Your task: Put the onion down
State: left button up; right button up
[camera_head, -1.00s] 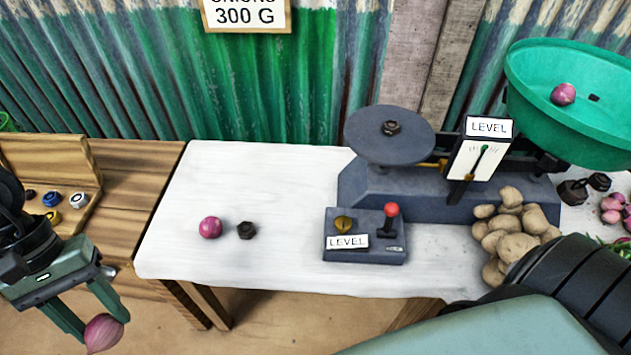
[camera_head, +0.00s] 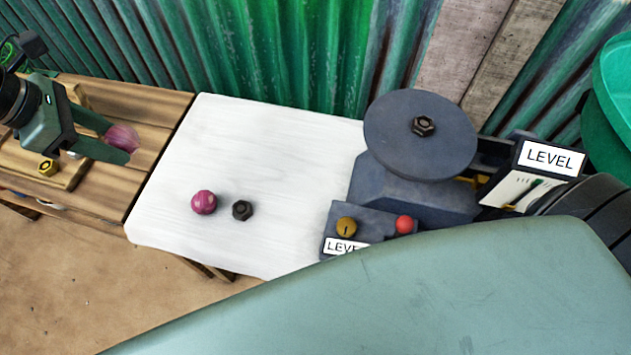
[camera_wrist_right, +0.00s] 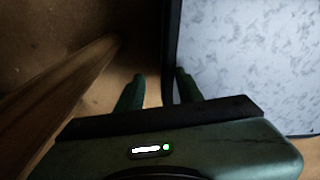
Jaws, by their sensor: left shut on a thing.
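My left gripper (camera_head: 118,142) is shut on a purple-red onion (camera_head: 122,136), at the left of the head view. The onion shows over the brown wooden counter, near the wooden weight tray (camera_head: 78,172); I cannot tell whether it touches the wood. A second onion (camera_head: 204,202) lies on the white tabletop (camera_head: 265,135), beside a dark hexagonal weight (camera_head: 242,210). My right gripper (camera_wrist_right: 160,82) shows in the right wrist view with its fingers apart and nothing visible between them, near a tabletop edge.
The scale's grey plate (camera_head: 390,140) bears a dark weight (camera_head: 423,126). A LEVEL control box (camera_head: 330,228) with a red-knobbed lever stands before it. A green pan (camera_head: 610,110) is at the right edge. My own arm covers the lower right. The white tabletop's back left is clear.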

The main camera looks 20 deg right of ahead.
pick_arm(q)
jog(key=shift+w+a+r+n, duration=0.1)
jog(key=shift+w+a+n, duration=0.15)
jog(key=shift+n, duration=0.25)
notch_tip(320, 180, down, 20)
jog(key=shift+f+p, duration=0.1)
jog(key=shift+p, duration=0.35)
jog(key=shift+d, duration=0.1)
jog(key=shift+f, duration=0.1)
jog(key=o, duration=1.4)
jog(key=shift+o, duration=0.2)
jog(key=shift+r, duration=0.3)
jog(key=v, duration=1.2)
jog(key=shift+s+b, duration=0.2)
jog(key=shift+b, duration=0.1)
